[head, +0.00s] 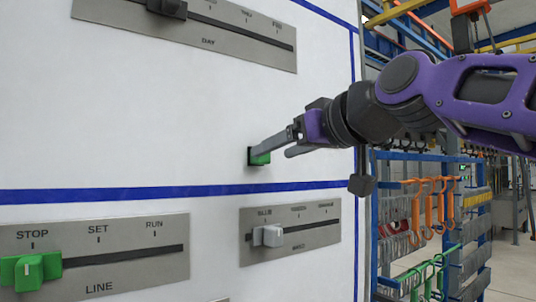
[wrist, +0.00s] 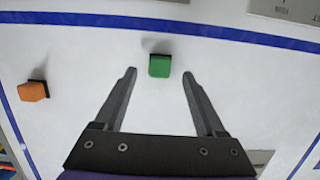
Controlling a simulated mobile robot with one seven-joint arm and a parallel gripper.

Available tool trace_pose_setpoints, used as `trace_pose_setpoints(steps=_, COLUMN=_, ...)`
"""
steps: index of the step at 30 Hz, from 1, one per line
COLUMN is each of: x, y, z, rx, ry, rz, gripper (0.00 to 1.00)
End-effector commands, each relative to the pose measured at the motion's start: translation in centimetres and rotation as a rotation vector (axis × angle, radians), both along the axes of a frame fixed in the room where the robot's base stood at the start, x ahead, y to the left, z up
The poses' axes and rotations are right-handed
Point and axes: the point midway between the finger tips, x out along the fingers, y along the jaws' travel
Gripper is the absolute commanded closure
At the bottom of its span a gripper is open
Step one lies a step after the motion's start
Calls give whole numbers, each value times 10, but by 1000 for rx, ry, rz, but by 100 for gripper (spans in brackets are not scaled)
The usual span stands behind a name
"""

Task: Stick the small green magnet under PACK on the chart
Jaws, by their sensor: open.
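The small green magnet (head: 259,156) sits on the white board, above the blue line. It also shows in the wrist view (wrist: 159,65), just beyond the fingertips and centred between them. My gripper (head: 273,150) is open and empty, its fingers pointing at the board; one finger overlaps the magnet in the head view. The wrist view shows both fingers (wrist: 160,72) spread wide on either side of the magnet, with a gap to each. I see no PACK label or readable chart in either view.
An orange magnet (wrist: 33,90) sits left in the wrist view. Slider plates for DAY (head: 208,42) and LINE (head: 110,276), with a green knob (head: 29,272) at STOP, and a plate with a pale knob (head: 268,236) surround bare board. Racks with orange hooks (head: 430,205) stand right.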

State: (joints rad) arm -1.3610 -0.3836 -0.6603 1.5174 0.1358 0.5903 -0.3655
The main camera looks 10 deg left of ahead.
Motion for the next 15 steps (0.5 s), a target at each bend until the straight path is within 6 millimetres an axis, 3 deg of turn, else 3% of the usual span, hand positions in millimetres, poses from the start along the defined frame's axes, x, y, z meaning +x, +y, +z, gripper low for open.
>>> trace_pose_setpoints(steps=7, x=19, y=25, z=-6, rx=-1, ry=1, rz=2, gripper=28)
trace_pose_setpoints(steps=15, x=24, y=30, z=-7, rx=-1, ry=-1, rz=0, gripper=28)
